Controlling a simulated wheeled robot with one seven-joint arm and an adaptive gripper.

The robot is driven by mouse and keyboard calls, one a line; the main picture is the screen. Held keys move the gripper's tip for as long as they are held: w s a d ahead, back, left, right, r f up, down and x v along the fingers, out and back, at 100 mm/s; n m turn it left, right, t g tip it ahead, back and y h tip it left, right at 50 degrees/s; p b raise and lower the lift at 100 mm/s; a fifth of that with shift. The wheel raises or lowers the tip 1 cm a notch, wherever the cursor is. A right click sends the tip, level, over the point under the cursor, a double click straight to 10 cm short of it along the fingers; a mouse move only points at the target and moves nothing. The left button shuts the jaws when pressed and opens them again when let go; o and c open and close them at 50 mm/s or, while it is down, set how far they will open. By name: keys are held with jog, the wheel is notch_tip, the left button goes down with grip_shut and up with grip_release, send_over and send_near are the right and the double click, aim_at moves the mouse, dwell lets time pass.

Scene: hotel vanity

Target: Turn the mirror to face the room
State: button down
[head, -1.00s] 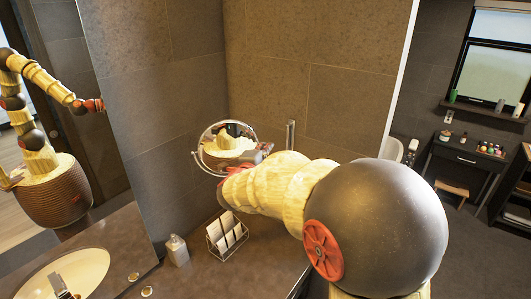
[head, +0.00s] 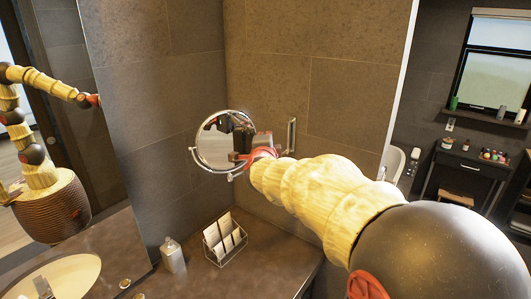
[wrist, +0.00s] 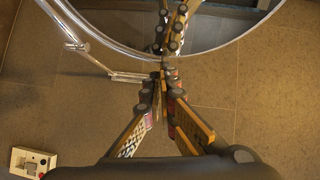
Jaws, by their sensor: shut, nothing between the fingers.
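The round chrome-rimmed mirror (head: 211,142) stands out from the tiled wall on a thin chrome arm and shows its reflecting face to the head camera. In the wrist view the mirror (wrist: 118,28) fills the top, with its lower rim curving across. My gripper (head: 241,160) is at the mirror's lower right edge in the head view. In the wrist view the closed fingertips of my gripper (wrist: 163,76) are at the lower rim, with their reflection above. They hold nothing. Whether they touch the rim I cannot tell. The mirror's wall mount is partly hidden behind my wrist.
A wire rack with cards (head: 224,238) and a soap bottle (head: 172,256) stand on the counter (head: 200,283) below. A basin (head: 62,283) is at lower left. A vertical bar (head: 291,135) is on the wall to the right. A small white box (wrist: 32,162) shows at lower left.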

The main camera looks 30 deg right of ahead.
jog(key=shift+n+t+y, duration=0.4)
jog(key=shift+n+y, duration=0.2)
jog(key=shift+y, duration=0.1)
jog(key=shift+w+d+b, duration=0.25)
jog(key=shift+w+b, duration=0.7)
jog(key=shift+w, duration=0.15)
jog(key=shift+w+d+b, duration=0.25)
jog(key=shift+w+b, duration=0.7)
jog(key=shift+w, duration=0.1)
